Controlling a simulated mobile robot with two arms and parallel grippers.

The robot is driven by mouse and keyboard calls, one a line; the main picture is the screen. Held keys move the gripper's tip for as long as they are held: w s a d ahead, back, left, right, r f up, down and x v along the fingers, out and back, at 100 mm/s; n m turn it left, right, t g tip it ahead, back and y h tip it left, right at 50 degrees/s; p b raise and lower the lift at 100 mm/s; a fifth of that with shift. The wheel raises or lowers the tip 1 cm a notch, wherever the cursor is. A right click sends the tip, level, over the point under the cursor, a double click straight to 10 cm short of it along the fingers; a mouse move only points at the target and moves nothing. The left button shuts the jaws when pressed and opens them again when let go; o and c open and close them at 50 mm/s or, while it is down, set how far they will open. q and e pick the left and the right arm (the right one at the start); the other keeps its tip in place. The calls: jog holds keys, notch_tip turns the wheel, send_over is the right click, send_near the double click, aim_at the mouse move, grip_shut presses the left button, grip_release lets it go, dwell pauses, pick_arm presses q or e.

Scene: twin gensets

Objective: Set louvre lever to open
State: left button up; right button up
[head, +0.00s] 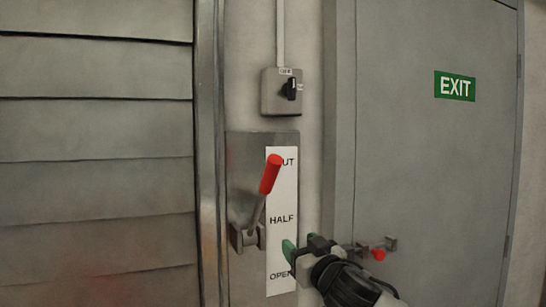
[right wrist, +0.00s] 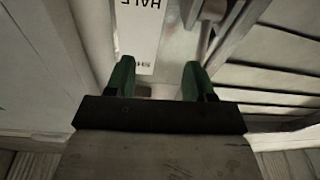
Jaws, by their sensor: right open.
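The louvre lever (head: 270,174) has a red grip on a grey arm and pivots at a bracket on a grey wall plate (head: 247,147). It points up, leaning slightly right, with its grip beside the partly covered top word, which ends in "UT". A white label strip (head: 282,240) reads HALF in the middle and OPEN at the bottom. My right gripper (head: 289,254) is open and empty, in front of the strip's lower part, below and right of the lever and apart from it. In the right wrist view its green fingers (right wrist: 157,78) are spread, with the strip upside down beyond.
Louvre slats (head: 95,130) fill the left side behind a metal frame post (head: 208,150). A switch box (head: 281,104) with a black knob is above the plate. On the right is a grey door (head: 430,160) with a green EXIT sign (head: 455,86) and a red-tipped handle (head: 379,255).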

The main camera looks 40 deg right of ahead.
aim_at(277, 173)
jog(key=s+a+r+t+y+p, duration=0.1)
jog(key=s+a+r+p, duration=0.1)
jog(key=r, duration=0.3)
jog(key=s+a+r+n+t+y+p, duration=0.1)
jog(key=s+a+r+p, duration=0.1)
jog(key=s+a+r, duration=0.1)
jog(key=s+a+r+n+t+y+p, duration=0.1)
jog(key=s+a+r+p, duration=0.1)
jog(key=r, duration=0.4)
jog(key=shift+s+a+r, duration=0.3)
jog(key=shift+a+r, duration=0.05)
jog(key=shift+a, duration=0.25)
jog(key=p+x, duration=0.4)
jog(key=x, duration=0.2)
jog(key=shift+w, duration=0.35)
jog(key=shift+w+p, duration=0.35)
jog(key=shift+w, duration=0.15)
grip_shut()
